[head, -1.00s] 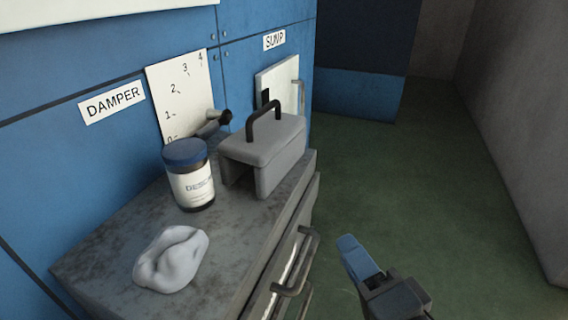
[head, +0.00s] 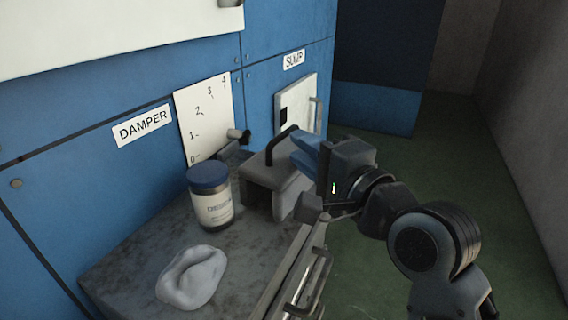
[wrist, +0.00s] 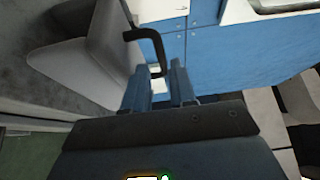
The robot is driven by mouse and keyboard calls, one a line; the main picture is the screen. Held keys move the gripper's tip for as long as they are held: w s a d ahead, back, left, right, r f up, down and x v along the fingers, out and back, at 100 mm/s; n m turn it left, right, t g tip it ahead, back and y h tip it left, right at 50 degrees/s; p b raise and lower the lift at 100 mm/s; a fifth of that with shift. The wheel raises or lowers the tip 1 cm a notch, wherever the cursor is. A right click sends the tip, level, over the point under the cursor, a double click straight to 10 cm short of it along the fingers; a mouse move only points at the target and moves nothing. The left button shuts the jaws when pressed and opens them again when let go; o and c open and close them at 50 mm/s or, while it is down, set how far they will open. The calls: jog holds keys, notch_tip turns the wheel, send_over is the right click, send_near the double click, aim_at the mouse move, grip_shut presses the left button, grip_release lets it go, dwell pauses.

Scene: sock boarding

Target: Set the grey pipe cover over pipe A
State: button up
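The grey pipe cover (head: 282,185), a block with an arched underside and a black bar handle (head: 280,144), stands upright on the metal cabinet top (head: 130,262). It also shows large and tilted in the wrist view (wrist: 85,55). My gripper (head: 303,150) is at the right of the handle, above the cover. In the wrist view its two blue fingers (wrist: 160,85) are apart, with one leg of the black handle (wrist: 153,42) showing in line with the gap. I cannot tell whether they touch it. I see no pipe marked A.
A blue-lidded jar (head: 210,200) stands close left of the cover. A crumpled pale cloth (head: 192,278) lies nearer the front. Behind are the DAMPER scale plate (head: 204,115) with its lever and the white SUMP box (head: 296,105). The green floor at right is open.

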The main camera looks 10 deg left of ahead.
jog(key=shift+p+x, duration=0.3)
jog(key=shift+x, duration=1.65)
jog(key=shift+d, duration=0.1)
jog(key=shift+c, duration=0.3)
grip_shut()
